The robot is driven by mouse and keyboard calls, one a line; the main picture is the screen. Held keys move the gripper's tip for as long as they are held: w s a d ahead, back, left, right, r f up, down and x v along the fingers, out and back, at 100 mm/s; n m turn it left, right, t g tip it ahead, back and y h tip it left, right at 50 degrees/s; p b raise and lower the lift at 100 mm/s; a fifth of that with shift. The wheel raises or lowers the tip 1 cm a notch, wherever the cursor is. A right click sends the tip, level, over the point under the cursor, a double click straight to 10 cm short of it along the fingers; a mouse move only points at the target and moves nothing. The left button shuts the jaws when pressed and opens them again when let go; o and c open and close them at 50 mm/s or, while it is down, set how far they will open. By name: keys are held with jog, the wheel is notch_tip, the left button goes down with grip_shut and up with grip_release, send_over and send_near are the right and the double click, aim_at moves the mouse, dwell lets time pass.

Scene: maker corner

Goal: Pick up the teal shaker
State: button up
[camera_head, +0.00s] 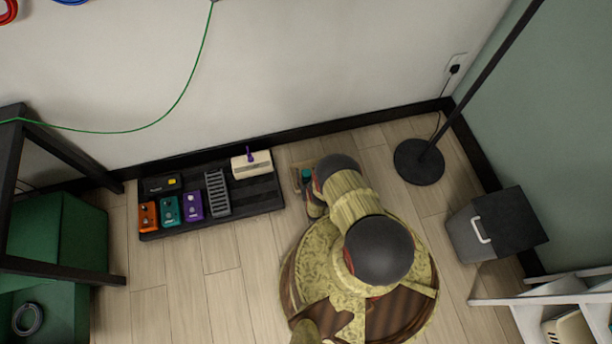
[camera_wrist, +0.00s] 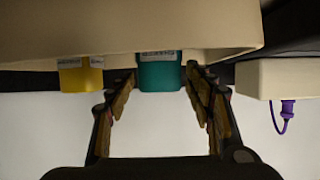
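The teal shaker (camera_wrist: 160,74) shows in the wrist view, with a pale label, partly hidden by the wall of a beige tray (camera_wrist: 150,35). A small teal patch, likely the same shaker, shows in the head view (camera_head: 307,175) beside my arm. My gripper (camera_wrist: 160,85) is open in the wrist view, its two fingers spread with one on each side of the teal shaker. The fingertips look close to its sides; I cannot tell whether they touch or how far they reach along it. In the head view my arm hides most of the gripper and tray.
A yellow container (camera_wrist: 80,76) stands left of the teal shaker in the wrist view. A black pedal board (camera_head: 265,195) with several pedals lies left of my arm. A black lamp base (camera_head: 419,162) and a grey bin (camera_head: 478,228) stand to the right.

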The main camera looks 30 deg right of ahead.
jog(key=c, duration=1)
jog(key=shift+c, duration=0.5)
